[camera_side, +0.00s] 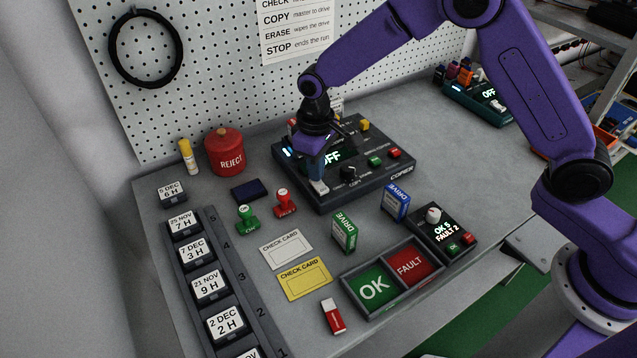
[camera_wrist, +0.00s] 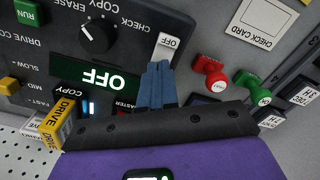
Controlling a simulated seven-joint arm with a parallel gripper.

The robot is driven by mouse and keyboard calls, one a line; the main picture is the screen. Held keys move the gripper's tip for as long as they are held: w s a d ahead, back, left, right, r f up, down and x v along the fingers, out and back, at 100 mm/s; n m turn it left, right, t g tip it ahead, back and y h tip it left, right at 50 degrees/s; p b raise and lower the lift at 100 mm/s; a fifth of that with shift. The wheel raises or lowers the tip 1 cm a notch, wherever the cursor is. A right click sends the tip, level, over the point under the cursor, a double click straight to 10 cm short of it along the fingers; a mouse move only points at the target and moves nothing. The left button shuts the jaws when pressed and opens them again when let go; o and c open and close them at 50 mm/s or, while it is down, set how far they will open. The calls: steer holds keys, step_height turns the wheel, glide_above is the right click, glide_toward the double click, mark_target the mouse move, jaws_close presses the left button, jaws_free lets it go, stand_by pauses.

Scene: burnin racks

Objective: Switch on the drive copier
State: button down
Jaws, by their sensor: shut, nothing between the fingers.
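The drive copier (camera_side: 388,182) is a dark box at the back middle of the bench. Its display reads OFF, which also shows upside down in the wrist view (camera_wrist: 100,80). A white switch (camera_wrist: 167,47) labelled OFF sits at the copier's front left corner; it also shows in the side view (camera_side: 319,187). My gripper (camera_side: 316,176) is shut and empty, pointing down over that corner. In the wrist view its blue fingertips (camera_wrist: 158,66) are right at the switch; I cannot tell whether they touch it. My gripper and wrist hide part of the copier's top in the side view.
A knob (camera_wrist: 98,36) and coloured buttons are on the copier. Red (camera_side: 285,203) and green (camera_side: 246,219) stamps stand to its left. Blue (camera_side: 395,203) and green (camera_side: 343,233) drives stand in front. A red REJECT pot (camera_side: 225,153) is at the back left.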

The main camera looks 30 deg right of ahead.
steer(key=shift+f, duration=0.35)
steer(key=shift+r, duration=3.55)
steer(key=shift+s, duration=0.1)
steer(key=s+d+r+n, duration=0.2)
steer(key=s+d, duration=0.4)
steer(key=s, duration=0.4)
steer(key=s+d+r+n, duration=0.1)
steer(key=s+d+n, duration=0.1)
steer(key=s+d, duration=0.4)
steer(key=s+d+r+n, duration=0.2)
steer(key=s+d, duration=0.4)
steer(key=s, duration=1)
steer(key=shift+r+n, duration=0.3)
steer(key=shift+r, duration=0.05)
